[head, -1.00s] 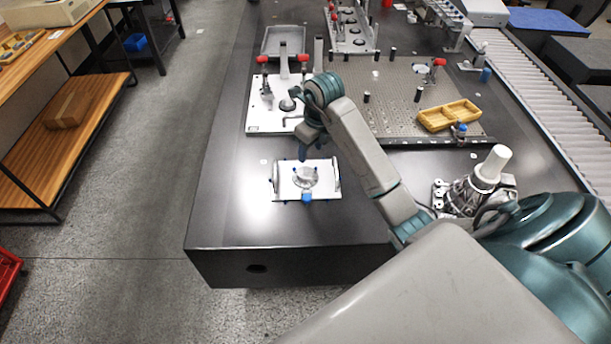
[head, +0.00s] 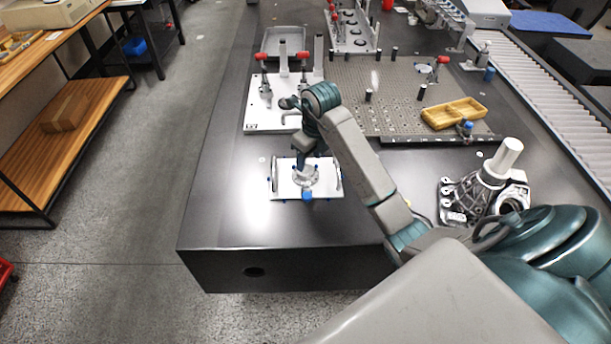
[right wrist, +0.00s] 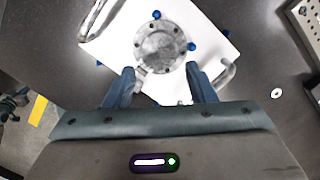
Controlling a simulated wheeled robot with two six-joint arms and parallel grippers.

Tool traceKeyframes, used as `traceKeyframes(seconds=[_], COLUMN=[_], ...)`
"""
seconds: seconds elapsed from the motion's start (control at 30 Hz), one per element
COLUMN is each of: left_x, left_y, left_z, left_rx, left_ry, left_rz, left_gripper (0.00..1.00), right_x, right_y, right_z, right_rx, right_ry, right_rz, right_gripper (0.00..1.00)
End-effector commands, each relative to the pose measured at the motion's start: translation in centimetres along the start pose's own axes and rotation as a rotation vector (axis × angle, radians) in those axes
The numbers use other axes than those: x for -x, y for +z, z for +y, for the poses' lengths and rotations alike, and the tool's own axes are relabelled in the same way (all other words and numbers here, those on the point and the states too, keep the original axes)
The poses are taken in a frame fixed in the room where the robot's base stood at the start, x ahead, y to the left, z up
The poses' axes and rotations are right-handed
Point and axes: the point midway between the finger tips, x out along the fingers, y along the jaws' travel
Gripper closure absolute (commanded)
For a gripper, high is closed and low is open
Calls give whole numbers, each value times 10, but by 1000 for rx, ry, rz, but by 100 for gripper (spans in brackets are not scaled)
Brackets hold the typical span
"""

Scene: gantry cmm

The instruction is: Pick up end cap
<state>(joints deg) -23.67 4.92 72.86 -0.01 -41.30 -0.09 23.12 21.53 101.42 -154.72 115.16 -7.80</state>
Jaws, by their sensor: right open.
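The end cap (right wrist: 160,48) is a round grey metal disc with a ring of holes. It lies on a white plate (right wrist: 208,85) with blue pegs and metal handles. In the head view the end cap (head: 306,175) sits on the same plate (head: 284,186) near the table's front left. My right gripper (head: 303,163) is just above it, seen from behind its wrist. In the right wrist view my right gripper (right wrist: 160,78) is open, its two blue fingers on either side of the cap's near edge. Contact cannot be told. My left gripper is not in view.
A white fixture plate (head: 262,119) with red-handled clamps stands just behind. A perforated plate (head: 385,100) holds a yellow tray (head: 455,113). A metal housing (head: 482,190) with a white cylinder is at the right. The dark table (head: 225,205) is clear at the left.

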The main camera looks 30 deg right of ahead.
Motion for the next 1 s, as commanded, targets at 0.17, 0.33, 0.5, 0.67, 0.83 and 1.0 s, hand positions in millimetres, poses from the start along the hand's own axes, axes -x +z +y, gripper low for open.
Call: traceKeyframes(seconds=[0.17, 0.33, 0.5, 0.67, 0.83, 1.0], left_x=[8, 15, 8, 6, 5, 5], left_y=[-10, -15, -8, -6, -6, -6], left_z=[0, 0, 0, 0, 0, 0], left_rx=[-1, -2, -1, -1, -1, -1], left_ry=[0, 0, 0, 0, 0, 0], left_rz=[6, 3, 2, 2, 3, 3], left_gripper=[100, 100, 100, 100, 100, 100], right_x=[-9, -24, -45, -52, -52, -52], right_y=[1, 4, 6, 5, 5, 5], right_z=[0, 1, 0, 0, 0, 0], right_rx=[0, -1, -1, 0, 0, 0], right_ry=[1, 4, 2, 1, 0, 0], right_rz=[0, 3, 1, 1, 0, 0], right_gripper=[50, 50, 50, 50, 50, 83])
